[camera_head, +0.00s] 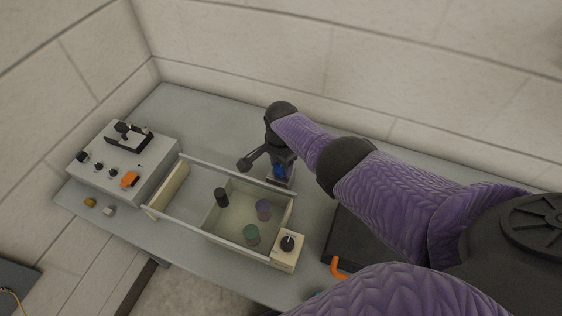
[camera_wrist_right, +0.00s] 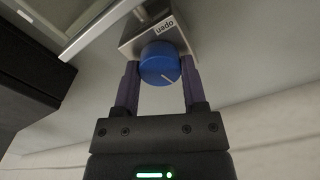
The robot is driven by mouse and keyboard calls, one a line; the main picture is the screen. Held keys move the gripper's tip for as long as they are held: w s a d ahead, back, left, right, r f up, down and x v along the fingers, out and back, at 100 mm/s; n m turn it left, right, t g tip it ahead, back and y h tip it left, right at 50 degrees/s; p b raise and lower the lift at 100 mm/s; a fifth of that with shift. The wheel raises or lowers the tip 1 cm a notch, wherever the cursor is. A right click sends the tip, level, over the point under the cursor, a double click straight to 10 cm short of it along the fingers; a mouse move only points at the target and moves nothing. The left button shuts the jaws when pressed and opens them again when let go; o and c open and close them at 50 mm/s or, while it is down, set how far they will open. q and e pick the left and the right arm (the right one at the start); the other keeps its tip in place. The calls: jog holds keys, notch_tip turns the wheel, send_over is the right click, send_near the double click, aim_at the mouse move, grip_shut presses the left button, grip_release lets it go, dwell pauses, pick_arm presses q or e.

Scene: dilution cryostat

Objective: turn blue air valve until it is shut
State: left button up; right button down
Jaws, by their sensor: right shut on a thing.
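My right gripper (camera_wrist_right: 160,80) is shut on the knob, one finger on each side. In the head view the knob (camera_head: 279,171) shows as a small blue patch below my right gripper, partly hidden by it. My left gripper is not in view.
A tray (camera_head: 170,193) with several small cylinders stands beside the valve. A grey control box (camera_head: 105,160) with knobs and an orange switch sits at the left. A small box with a black knob (camera_head: 288,243) is near the front. The table behind the valve is clear up to the wall.

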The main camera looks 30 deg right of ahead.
jog(key=shift+r+m, duration=0.1)
jog(key=shift+m, duration=1)
jog(key=shift+d, duration=0.1)
jog(key=shift+w+m, duration=0.1)
jog(key=shift+m, duration=0.3)
jog(key=shift+c, duration=1.6)
grip_release()
jog(key=shift+o, duration=0.9)
notch_tip(320, 180, up, 10)
jog(key=p, duration=0.8)
jog(key=shift+p, duration=0.35)
